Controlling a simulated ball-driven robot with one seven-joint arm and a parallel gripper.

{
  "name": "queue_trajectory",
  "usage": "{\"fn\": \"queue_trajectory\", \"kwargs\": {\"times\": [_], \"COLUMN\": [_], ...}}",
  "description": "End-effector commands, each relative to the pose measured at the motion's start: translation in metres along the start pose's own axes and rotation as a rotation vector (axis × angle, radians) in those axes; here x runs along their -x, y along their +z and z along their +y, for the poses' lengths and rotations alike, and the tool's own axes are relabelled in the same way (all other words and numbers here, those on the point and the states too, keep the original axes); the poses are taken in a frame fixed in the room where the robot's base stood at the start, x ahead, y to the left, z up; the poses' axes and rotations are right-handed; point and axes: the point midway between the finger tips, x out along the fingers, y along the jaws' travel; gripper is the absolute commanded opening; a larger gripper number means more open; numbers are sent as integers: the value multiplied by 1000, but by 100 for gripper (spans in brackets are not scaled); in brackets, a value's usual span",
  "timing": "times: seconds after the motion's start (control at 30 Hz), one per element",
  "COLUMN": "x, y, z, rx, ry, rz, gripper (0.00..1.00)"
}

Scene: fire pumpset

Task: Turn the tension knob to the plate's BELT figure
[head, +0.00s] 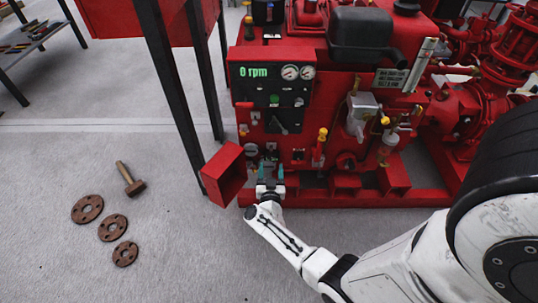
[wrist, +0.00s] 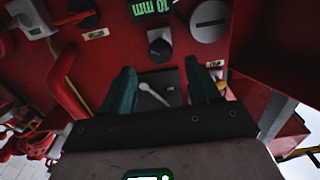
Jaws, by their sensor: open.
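My gripper (head: 270,172) is open and empty, low in front of the red pumpset panel. In the wrist view its two dark green fingers (wrist: 161,75) point at the panel, with a gap between them. A black knob (wrist: 158,46) on a pale square base lies just beyond the fingertips, and is probably the tension knob. A green display (wrist: 150,6) beside it shows a figure in mm that appears upside down. A pale lever (wrist: 154,95) on a dark plate shows between the fingers. A rating plate (head: 391,79) is on the pumpset; its lettering is too small to read.
A large slotted round cap (wrist: 210,20) is beside the knob. An open red box or door (head: 224,173) stands just left of my gripper. The control panel (head: 272,87) above reads 0 rpm.

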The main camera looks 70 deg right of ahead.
Motion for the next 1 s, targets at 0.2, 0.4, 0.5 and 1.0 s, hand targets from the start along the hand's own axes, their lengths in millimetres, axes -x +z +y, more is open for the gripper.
{"fn": "queue_trajectory", "kwargs": {"times": [0.2,0.4,0.5,1.0], "x": [-42,-70,-78,-83], "y": [4,3,2,0], "z": [-1,0,-1,-1], "rx": [-3,-3,-2,-1], "ry": [1,0,-2,-3], "rz": [3,1,0,0], "gripper": [61,61,61,50]}}
